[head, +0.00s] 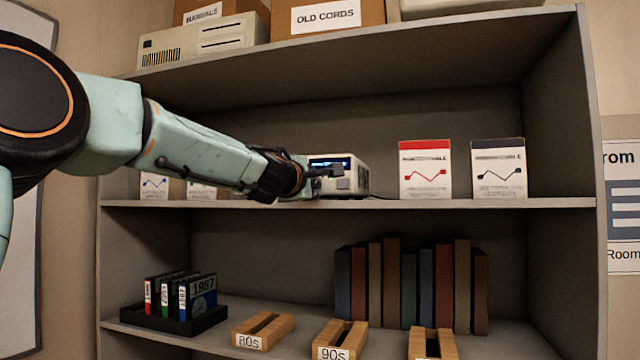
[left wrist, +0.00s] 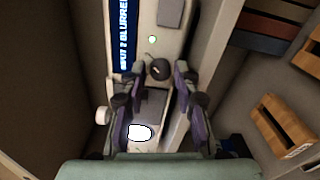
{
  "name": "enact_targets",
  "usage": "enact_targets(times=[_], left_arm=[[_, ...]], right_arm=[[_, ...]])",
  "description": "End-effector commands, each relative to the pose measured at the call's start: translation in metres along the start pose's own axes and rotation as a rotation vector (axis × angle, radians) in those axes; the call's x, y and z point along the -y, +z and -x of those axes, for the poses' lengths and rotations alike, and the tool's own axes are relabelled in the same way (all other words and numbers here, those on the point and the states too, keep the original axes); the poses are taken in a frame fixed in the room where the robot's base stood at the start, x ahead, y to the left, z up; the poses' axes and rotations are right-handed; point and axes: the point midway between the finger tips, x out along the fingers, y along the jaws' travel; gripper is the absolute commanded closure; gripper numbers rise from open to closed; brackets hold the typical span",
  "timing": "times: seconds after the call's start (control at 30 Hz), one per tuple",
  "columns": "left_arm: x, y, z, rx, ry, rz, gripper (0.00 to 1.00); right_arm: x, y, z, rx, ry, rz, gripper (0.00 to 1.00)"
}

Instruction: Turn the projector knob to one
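The projector (head: 356,174) is a small pale box with a lit blue display, standing on the middle shelf. In the left wrist view its pale front (left wrist: 172,38) shows, with blue display text (left wrist: 124,36) that reads in part "2 BLURRED". A dark round knob (left wrist: 159,69) with a small light mark sits on that front. My left gripper (head: 332,172) is at the projector's front. In the left wrist view its two fingers (left wrist: 158,76) stand apart, one on each side of the knob, with small gaps seeming to show. My right gripper is not in view.
A red-topped box (head: 425,169) and a dark-topped box (head: 498,168) stand right of the projector. The shelf board (head: 540,203) runs below. Lower down are books (head: 393,285), a cartridge tray (head: 200,322) and wooden holders (head: 262,330). Boxes sit on top.

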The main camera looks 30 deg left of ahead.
Motion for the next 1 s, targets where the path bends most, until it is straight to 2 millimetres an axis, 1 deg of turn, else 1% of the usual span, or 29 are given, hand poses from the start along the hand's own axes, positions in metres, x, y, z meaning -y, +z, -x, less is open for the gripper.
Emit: enact_targets(times=[0.2,0.5,0.87,1.0], left_arm=[[-0.0008,-0.0057,0.0016,-0.003,0.000,0.001,0.69],[-0.0009,-0.0068,0.0029,-0.003,0.000,0.000,0.69],[-0.0010,-0.0062,0.0015,-0.004,0.001,0.001,1.00],[-0.0013,-0.0056,0.0009,-0.003,0.002,0.001,1.00]], right_arm=[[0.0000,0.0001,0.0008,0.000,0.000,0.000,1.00],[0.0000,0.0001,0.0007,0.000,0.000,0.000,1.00],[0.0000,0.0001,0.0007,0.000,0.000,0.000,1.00],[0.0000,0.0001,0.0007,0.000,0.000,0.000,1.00]])
